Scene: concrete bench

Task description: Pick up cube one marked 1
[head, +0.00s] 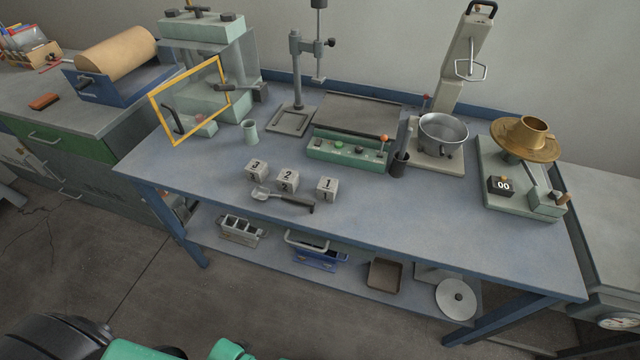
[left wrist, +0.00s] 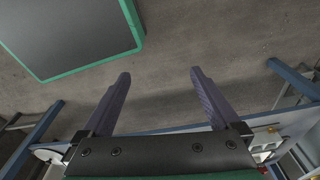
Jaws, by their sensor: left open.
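Cube one (head: 327,188), a grey concrete cube marked 1, sits on the blue bench near its front edge. It is the rightmost of three cubes, beside cube two (head: 287,180) and cube three (head: 257,170). A scoop (head: 284,199) with a dark handle lies just in front of the cubes, its handle end close to cube one. My left gripper (left wrist: 155,88) shows in the left wrist view with its two fingers apart and nothing between them, above the floor and away from the cubes. My right gripper is not in view.
Behind the cubes stands a green machine (head: 348,150) with a dark top. A small green cup (head: 250,132) stands to the left. The bench front right of cube one is clear.

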